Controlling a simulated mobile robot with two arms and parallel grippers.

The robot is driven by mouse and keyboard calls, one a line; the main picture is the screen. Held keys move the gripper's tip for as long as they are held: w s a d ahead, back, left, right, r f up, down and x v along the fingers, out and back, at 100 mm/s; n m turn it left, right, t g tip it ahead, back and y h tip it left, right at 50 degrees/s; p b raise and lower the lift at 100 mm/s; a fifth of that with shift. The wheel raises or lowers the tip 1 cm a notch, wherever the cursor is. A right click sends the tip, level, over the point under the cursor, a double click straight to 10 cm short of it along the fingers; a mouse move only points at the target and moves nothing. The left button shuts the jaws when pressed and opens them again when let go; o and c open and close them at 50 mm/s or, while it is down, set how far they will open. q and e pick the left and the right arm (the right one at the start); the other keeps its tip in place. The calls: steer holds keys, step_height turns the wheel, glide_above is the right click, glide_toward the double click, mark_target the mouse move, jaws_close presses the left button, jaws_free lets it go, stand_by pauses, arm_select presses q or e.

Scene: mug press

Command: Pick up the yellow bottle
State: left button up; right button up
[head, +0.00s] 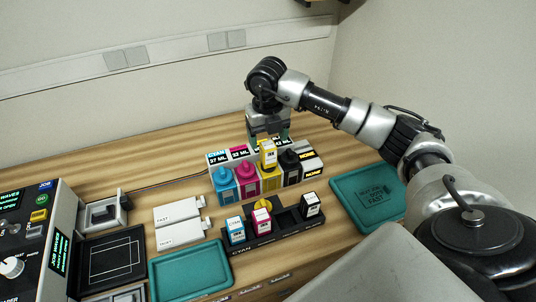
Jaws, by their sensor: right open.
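A yellow bottle (270,182) stands in a row with cyan (224,188), magenta (247,184) and black (291,174) bottles. A small yellow cartridge with a white label (268,155) shows at the top of the yellow bottle and hides its upper part. My right gripper (269,135) is open and points down just behind and above that cartridge. I cannot tell whether its fingers touch it. A small rounded yellow piece (262,204) shows behind the magenta cartridge in the front rack. My left gripper is out of view.
A black rack (275,236) in front holds cyan (236,230), magenta (262,221) and black (311,204) cartridges. Teal trays lie at the front (190,271) and right (368,196). A control machine (38,235) stands at left. White pieces (180,222) lie mid-table.

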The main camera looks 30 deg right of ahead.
mark_target(268, 144)
steer(key=shift+f, duration=0.85)
steer(key=f, duration=0.1)
steer(key=f+p, duration=0.1)
steer(key=f, duration=0.2)
steer(key=shift+w+d+f+p, duration=0.1)
steer(key=shift+w+d+p, duration=0.2)
steer(key=shift+p, duration=0.1)
steer(key=shift+f, duration=0.5)
steer(key=c, duration=1.1)
steer(key=shift+w+r, duration=0.1)
